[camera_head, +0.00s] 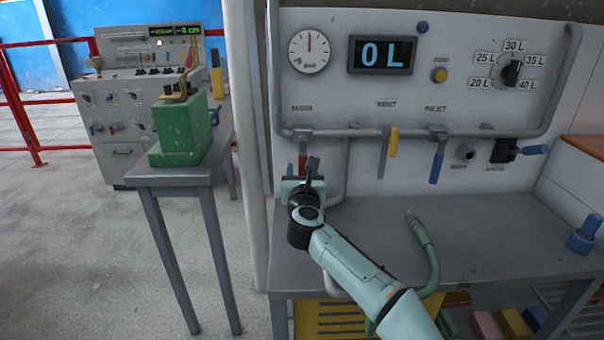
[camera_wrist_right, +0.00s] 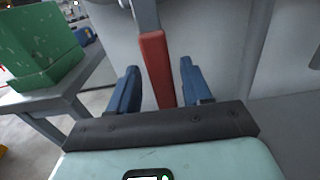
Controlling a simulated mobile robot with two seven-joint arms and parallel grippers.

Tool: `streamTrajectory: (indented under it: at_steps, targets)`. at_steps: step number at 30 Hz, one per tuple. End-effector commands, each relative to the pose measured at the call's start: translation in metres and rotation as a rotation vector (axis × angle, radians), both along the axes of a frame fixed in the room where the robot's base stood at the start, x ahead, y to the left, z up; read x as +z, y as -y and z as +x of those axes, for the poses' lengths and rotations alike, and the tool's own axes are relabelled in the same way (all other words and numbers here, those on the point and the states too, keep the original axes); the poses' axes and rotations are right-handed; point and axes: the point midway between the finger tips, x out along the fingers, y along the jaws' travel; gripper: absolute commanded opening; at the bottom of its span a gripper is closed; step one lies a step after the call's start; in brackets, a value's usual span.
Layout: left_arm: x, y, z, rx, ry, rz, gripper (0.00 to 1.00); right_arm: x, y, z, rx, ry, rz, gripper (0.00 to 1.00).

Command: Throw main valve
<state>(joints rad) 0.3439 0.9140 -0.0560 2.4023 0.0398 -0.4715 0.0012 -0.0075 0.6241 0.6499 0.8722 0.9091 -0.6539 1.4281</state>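The main valve's red handle (camera_head: 303,163) hangs down from the pipe on the panel, below the left-hand label; its lower part is partly hidden by my right gripper (camera_head: 303,173). In the right wrist view the red handle (camera_wrist_right: 157,66) points down between the two blue fingers of my right gripper (camera_wrist_right: 159,70). The fingers stand apart, with a gap on both sides of the handle. Whether the handle lies fully between the fingertips in depth is hard to tell. My left gripper is in neither view.
A yellow handle (camera_head: 393,142) and a blue handle (camera_head: 437,166) hang further right on the pipe. The display (camera_head: 382,55) reads 0 L. A green hose (camera_head: 424,240) lies on the grey bench (camera_head: 480,225). A green box (camera_head: 182,138) stands on a side table at left.

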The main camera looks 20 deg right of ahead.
Motion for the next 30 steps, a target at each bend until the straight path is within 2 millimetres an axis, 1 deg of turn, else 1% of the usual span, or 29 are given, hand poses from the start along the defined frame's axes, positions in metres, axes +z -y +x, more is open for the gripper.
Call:
streamTrajectory:
  at_steps: [5,8,11,18,24,30]
  targets:
    - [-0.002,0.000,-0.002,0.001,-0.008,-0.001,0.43,0.001,0.000,-0.005,-0.002,0.000,-0.002,0.49]
    - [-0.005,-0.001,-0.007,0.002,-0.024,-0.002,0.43,0.001,-0.002,-0.013,-0.001,0.000,-0.003,0.49]
    - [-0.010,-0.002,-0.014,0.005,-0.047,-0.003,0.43,0.000,-0.005,-0.025,0.000,0.001,-0.005,0.49]
    - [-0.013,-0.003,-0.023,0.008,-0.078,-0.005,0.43,0.001,-0.015,-0.062,0.000,0.001,-0.005,0.49]
    - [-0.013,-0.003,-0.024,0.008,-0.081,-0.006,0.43,0.001,-0.025,-0.097,0.001,0.001,-0.004,0.49]
    - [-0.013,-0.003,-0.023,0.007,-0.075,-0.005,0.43,0.001,-0.031,-0.121,0.001,0.000,-0.002,0.49]
